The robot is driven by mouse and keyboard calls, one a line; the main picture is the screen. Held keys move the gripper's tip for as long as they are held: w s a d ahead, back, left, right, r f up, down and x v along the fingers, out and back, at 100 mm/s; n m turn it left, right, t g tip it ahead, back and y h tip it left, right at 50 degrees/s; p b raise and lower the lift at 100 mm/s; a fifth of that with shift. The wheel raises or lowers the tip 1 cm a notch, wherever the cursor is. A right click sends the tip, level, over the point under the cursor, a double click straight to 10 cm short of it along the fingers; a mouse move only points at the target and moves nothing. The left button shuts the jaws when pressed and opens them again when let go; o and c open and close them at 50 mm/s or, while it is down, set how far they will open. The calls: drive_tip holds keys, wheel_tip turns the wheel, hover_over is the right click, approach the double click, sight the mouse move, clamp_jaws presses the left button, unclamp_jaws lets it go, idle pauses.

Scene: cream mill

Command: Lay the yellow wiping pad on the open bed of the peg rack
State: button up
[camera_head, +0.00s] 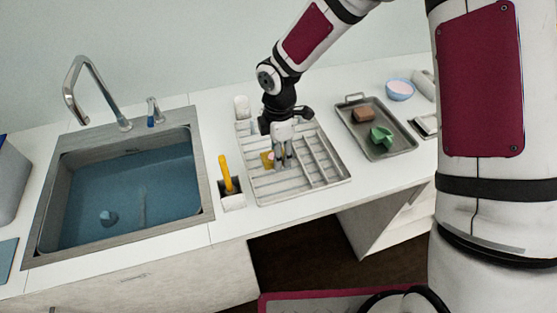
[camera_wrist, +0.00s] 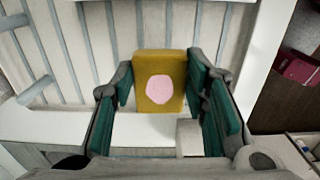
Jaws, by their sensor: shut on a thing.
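The yellow wiping pad (camera_wrist: 173,62) shows in the wrist view between the green-lined fingers of my gripper (camera_wrist: 163,95). It has a pale pink round patch on its face. My gripper is shut on it. In the head view the pad (camera_head: 266,160) sits at the left of my gripper (camera_head: 282,163), low over the left part of the peg rack. The peg rack (camera_head: 335,178) is a pale slatted tray on the counter, with raised rails on its right side. Whether the pad touches the rack's bed cannot be told.
A sink (camera_head: 62,165) with water lies at the left. A holder with a yellow-handled tool (camera_head: 226,174) stands left of the rack. A metal tray (camera_head: 404,146) with a brown block (camera_head: 364,115) and a green item (camera_head: 381,137) lies to the right, near a blue bowl (camera_head: 399,89).

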drive_tip(key=shift+f, duration=1.7)
drive_tip(key=shift+f, duration=0.1)
drive_tip(key=o, duration=0.8)
